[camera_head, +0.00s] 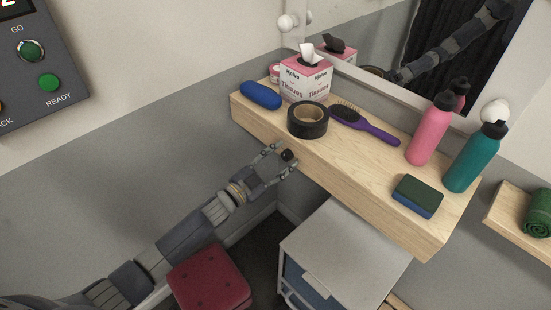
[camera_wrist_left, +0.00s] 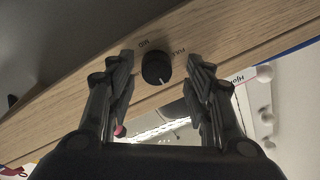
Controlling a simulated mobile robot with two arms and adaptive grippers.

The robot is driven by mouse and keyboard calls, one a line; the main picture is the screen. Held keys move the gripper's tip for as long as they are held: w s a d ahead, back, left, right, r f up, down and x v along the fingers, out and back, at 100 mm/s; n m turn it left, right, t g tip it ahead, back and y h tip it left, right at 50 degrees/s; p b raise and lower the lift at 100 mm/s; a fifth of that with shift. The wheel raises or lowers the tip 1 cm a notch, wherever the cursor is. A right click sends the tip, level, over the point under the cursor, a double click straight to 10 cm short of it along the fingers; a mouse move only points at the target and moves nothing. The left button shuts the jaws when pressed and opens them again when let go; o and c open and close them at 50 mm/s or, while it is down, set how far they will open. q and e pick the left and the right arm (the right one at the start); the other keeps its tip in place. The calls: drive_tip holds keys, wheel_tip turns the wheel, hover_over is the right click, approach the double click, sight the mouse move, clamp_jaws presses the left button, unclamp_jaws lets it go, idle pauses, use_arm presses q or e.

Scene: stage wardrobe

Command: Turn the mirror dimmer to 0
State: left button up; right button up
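The mirror dimmer is a small dark round knob (camera_head: 288,155) on the front edge of the wooden shelf. In the left wrist view the knob (camera_wrist_left: 156,68) shows a short pale mark on its lower edge in the picture. The labels MID and FULL are printed beyond it; no 0 label is visible. My left gripper (camera_head: 281,158) is at the shelf's front edge, in front of the knob. In the left wrist view its fingers (camera_wrist_left: 160,75) are spread, one on each side of the knob, with visible gaps. My right gripper is not in view.
The wooden shelf (camera_head: 370,195) carries black tape (camera_head: 308,120), a blue case (camera_head: 261,95), a tissue box (camera_head: 306,80), a purple brush (camera_head: 365,125), a sponge (camera_head: 418,196) and two bottles. Below stand a grey cabinet (camera_head: 345,245) and a red stool (camera_head: 209,280). A mirror hangs behind.

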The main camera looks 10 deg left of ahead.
use_arm(q)
drive_tip(key=shift+s+a+f, duration=0.2)
drive_tip(key=shift+s+a, duration=0.15)
drive_tip(key=shift+s, duration=0.05)
drive_tip(key=r+v, duration=0.1)
drive_tip(key=v, duration=1)
drive_tip(key=shift+f, duration=0.2)
drive_tip(key=shift+a, duration=0.1)
